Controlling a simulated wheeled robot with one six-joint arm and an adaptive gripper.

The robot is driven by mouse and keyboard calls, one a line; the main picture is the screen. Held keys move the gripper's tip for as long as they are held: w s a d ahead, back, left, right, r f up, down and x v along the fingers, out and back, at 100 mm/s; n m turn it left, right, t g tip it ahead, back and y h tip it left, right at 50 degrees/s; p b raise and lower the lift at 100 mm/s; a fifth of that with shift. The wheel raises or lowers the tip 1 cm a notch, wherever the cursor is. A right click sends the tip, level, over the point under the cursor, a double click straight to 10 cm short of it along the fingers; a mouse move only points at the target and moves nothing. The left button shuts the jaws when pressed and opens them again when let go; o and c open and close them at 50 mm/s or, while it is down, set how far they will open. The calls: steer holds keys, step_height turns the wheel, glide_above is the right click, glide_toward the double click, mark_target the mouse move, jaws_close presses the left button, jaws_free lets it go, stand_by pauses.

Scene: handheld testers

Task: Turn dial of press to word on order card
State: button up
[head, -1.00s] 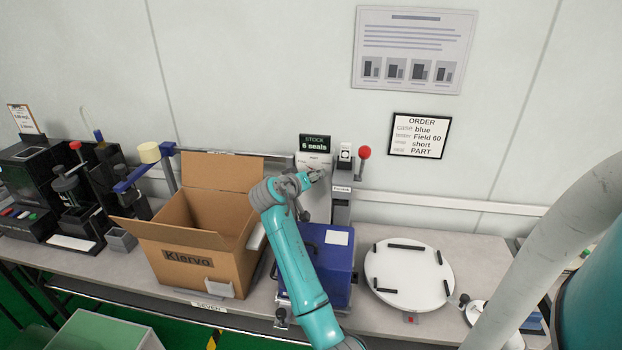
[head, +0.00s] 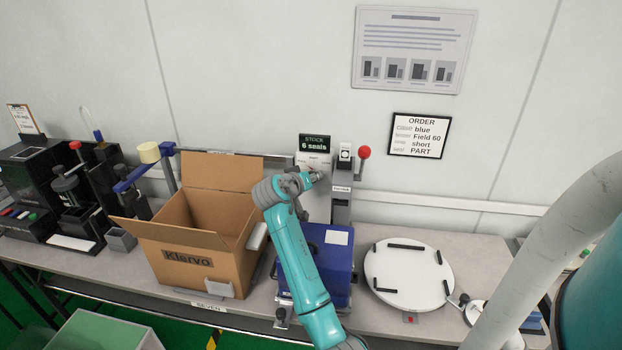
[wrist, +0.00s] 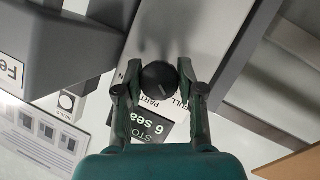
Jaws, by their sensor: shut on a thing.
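In the wrist view, my gripper (wrist: 160,88) is shut on a round black dial (wrist: 158,84) with a light pointer line. The words around the dial are partly hidden; "PART" and "FULL" can be read beside it. In the head view, my arm reaches to the press (head: 341,195) at the back of the bench, and the gripper (head: 314,177) covers the dial there. The order card (head: 419,135) on the wall reads blue, Field 60, short, PART.
A stock sign (head: 314,143) reads "6 seals" above the dial. A red-knobbed lever (head: 364,153) stands just right. A blue case (head: 328,262) sits below my arm, an open carton (head: 188,262) to the left, and a white turntable (head: 410,270) to the right.

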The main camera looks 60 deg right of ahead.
steer(key=m+t+y, duration=0.1)
steer(key=m+t, duration=0.1)
steer(key=m, duration=0.1)
steer(key=shift+y, duration=0.3)
steer(key=m+t+y, duration=0.1)
steer(key=m+t, duration=0.2)
steer(key=shift+r+m, duration=0.1)
steer(key=shift+m, duration=0.3)
stand_by(0.4)
steer(key=o, duration=1.2)
steer(key=shift+c, duration=0.2)
steer(key=shift+s, duration=0.1)
steer(key=v, duration=1.2)
